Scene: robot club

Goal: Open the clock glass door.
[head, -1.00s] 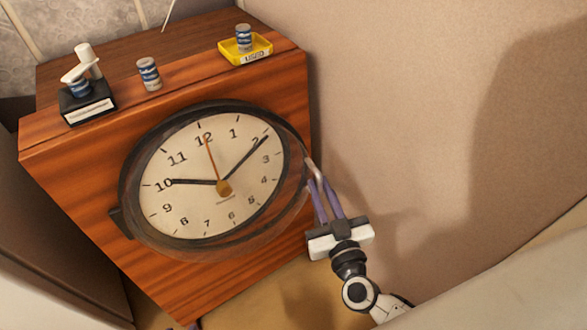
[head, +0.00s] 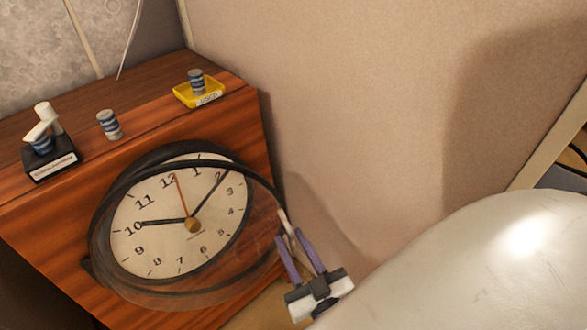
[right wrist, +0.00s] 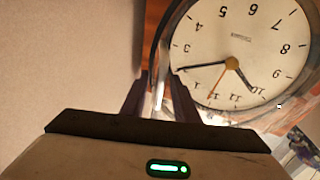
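The wall-like wooden clock case holds a round dial (head: 165,235). Its round glass door (head: 107,190), with a dark ring frame, stands ajar, its rim apart from the dial's rim at the top. A slim pale handle (head: 283,215) sticks out from the door's right side. My right gripper (head: 289,235) is at that handle, its two purple fingers on either side of it, with some space between them. In the right wrist view the fingers (right wrist: 157,78) flank the thin handle, with the dial (right wrist: 235,40) upside down beyond. My left gripper is not in view.
On top of the case (head: 150,110) stand a small black stand with a can (head: 48,150), a striped can (head: 109,125) and a yellow tray (head: 185,95) holding another can. A beige wall (head: 370,110) rises to the right. A pale rounded surface fills the lower right.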

